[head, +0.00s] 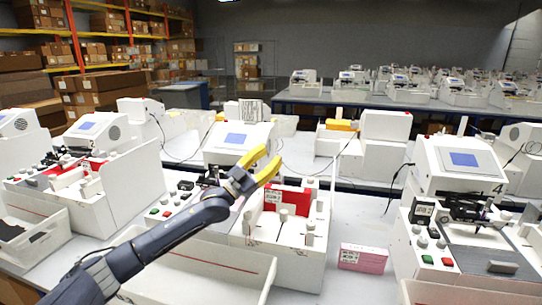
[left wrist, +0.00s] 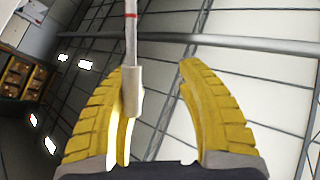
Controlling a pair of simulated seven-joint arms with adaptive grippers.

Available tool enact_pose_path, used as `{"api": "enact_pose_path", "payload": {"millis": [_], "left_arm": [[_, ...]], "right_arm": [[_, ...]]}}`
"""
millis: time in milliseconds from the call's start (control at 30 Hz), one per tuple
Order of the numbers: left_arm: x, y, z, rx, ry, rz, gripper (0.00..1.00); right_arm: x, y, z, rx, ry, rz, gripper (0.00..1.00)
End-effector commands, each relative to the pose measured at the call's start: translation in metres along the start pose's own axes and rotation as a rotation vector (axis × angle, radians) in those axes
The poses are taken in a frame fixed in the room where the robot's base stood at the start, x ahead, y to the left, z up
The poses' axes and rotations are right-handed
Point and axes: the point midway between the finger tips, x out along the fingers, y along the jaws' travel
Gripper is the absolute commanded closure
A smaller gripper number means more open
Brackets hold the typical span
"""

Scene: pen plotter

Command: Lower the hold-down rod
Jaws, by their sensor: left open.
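My left gripper (head: 262,164) is open above the middle station, its yellow fingers pointing up and to the right. In the left wrist view a thin grey rod (left wrist: 131,45) with a red band and a thicker pale sleeve (left wrist: 132,92) reaches down between the open fingers (left wrist: 155,85). The sleeve is close beside the left finger; I cannot tell whether they touch. In the head view I cannot pick this rod out near the fingers. The station's white plotter (head: 236,139) with its blue screen stands behind the gripper, partly hidden by it. My right gripper is not in view.
A white holder with a red box (head: 288,199) and pale knobs stands just below the gripper. A pink box (head: 363,258) lies on the table to the right. Another plotter (head: 462,160) stands at the right. A white bin (head: 200,265) is in front.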

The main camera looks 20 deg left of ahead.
Motion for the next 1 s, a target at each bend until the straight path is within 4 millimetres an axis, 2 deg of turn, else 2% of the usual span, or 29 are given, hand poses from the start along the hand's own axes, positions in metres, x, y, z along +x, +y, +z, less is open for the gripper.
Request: {"api": "enact_pose_path", "payload": {"millis": [400,600,800,1000], "left_arm": [[-0.064,-0.005,-0.001,0.003,-0.001,-0.005,0.64],[-0.09,-0.003,-0.001,0.002,-0.001,-0.002,0.64],[-0.106,-0.002,-0.001,0.001,0.0,-0.001,0.64],[-0.113,-0.001,-0.001,0.0,0.001,-0.001,0.64]], "right_arm": [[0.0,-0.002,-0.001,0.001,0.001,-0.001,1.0],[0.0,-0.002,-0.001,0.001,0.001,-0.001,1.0],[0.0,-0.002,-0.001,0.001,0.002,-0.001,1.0],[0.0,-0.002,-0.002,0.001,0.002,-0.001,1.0]]}}
